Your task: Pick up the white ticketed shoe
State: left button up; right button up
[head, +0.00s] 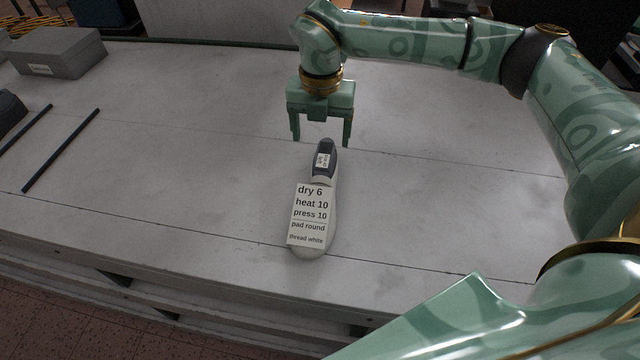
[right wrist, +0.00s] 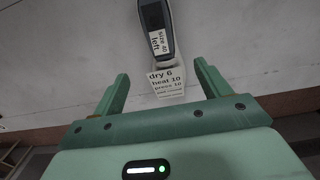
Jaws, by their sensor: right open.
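The white ticketed shoe (head: 316,247) lies on the table in the middle of the head view, its toe toward the near edge. A white ticket (head: 310,214) on it reads "dry 6, heat 10, press 10, pad round, thread white". Its dark heel end (head: 325,152) bears a small label. The shoe also shows in the right wrist view (right wrist: 165,62), where the label reads "size 40 left". My right gripper (head: 320,142) is open and empty above the table at the heel end, fingers pointing down. In the right wrist view the shoe lies beyond and between the fingers (right wrist: 162,86), apart from them. My left gripper is not in view.
A grey box (head: 57,55) stands on the pale table (head: 180,190) at the back left. Two dark thin bars (head: 60,150) lie at the left, beside a dark object (head: 10,112) at the picture's edge. The table around the shoe is clear.

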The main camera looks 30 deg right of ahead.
aim_at(322, 165)
notch_tip(322, 165, down, 6)
jog(key=shift+w+b, duration=0.1)
jog(key=shift+b, duration=0.25)
jog(key=shift+f, duration=0.85)
jog(key=f, duration=0.2)
jog(key=f+b, duration=0.1)
jog(key=f, duration=0.1)
jog(key=shift+s+d+f, duration=0.2)
jog(key=shift+f, duration=0.05)
jog(key=c, duration=1.5)
jog(key=shift+r, duration=0.1)
jog(key=shift+c, duration=0.6)
jog(key=shift+r, duration=0.1)
